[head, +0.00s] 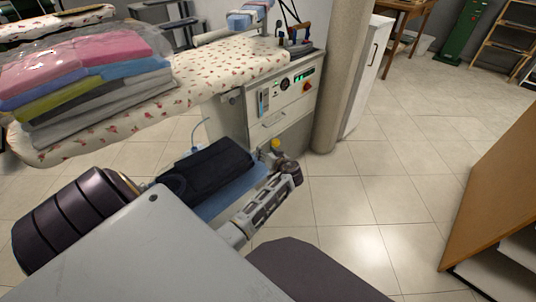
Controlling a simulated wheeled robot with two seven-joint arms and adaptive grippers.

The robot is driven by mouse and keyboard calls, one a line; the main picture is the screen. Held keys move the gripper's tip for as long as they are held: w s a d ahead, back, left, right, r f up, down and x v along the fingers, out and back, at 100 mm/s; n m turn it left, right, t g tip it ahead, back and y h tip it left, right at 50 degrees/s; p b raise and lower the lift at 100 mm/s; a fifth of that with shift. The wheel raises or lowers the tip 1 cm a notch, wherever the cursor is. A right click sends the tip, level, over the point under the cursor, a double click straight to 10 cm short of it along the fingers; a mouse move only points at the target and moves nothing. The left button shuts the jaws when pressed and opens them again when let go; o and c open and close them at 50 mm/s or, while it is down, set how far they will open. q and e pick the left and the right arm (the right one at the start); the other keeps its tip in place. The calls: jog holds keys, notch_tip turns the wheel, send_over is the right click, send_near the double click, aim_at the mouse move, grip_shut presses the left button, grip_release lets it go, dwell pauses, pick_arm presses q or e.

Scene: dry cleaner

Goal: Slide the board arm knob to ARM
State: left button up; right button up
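The control panel (298,88) is on the front of the pressing unit under the right end of the ironing board. On it are a narrow upright slider plate (263,101) at the left, a dark round dial (285,84), a green display and a red knob (306,87). The labels and the slider's setting are too small to read. One gripper (288,176), seemingly my left, is low in front of the unit, below and apart from the panel. Its fingers are too small and overlapped to tell open from shut. No second gripper shows.
The floral ironing board (160,115) carries folded clothes (85,68) under clear plastic. An iron (298,42) stands at its right end. A beige column (345,70) is right of the panel. A wooden-sided shelf (495,185) is at far right. Tiled floor (390,175) between is clear.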

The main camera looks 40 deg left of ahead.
pick_arm(q)
jog(key=shift+s+d+f+m+h+p, duration=0.2)
jog(key=shift+d+f+m+h, duration=0.15)
jog(key=shift+f, duration=0.5)
jog(key=shift+s+d+f+m+h+p, duration=0.1)
jog(key=shift+s+d+f+m+h, duration=0.2)
jog(key=shift+f, duration=0.55)
jog(key=shift+s+d+f+m+h+p, duration=0.15)
jog(key=shift+d+f+m+h, duration=0.15)
jog(key=shift+f, duration=0.55)
jog(key=shift+w, duration=0.1)
